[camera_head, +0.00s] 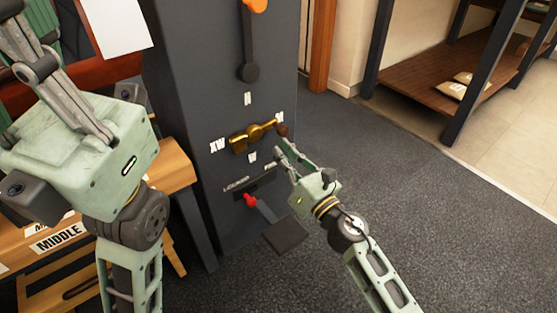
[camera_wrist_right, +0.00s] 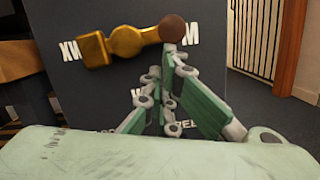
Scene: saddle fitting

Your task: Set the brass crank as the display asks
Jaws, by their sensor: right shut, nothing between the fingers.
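The brass crank (camera_head: 255,133) is on the front of a dark grey cabinet. Its arm points right and slightly up, with a dark brown knob (camera_head: 282,130) at that end, over the right-hand letter. Letters stand around it: N above, XW left, W below. In the right wrist view the crank (camera_wrist_right: 125,42) lies across the top, its knob (camera_wrist_right: 172,29) at the right. My right gripper (camera_head: 280,147) is shut and empty just below the knob; I cannot tell whether it touches. My left gripper (camera_head: 40,62) is at the upper left, partly cut off, its jaws unclear. No display is readable.
Below the crank is a lever with a red knob (camera_head: 250,200) above a dark plate. A grey lever with an orange end (camera_head: 257,5) is above. A wooden bench (camera_head: 175,165) labelled MIDDLE stands left. Carpet (camera_head: 430,220) is clear at the right; shelving stands behind.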

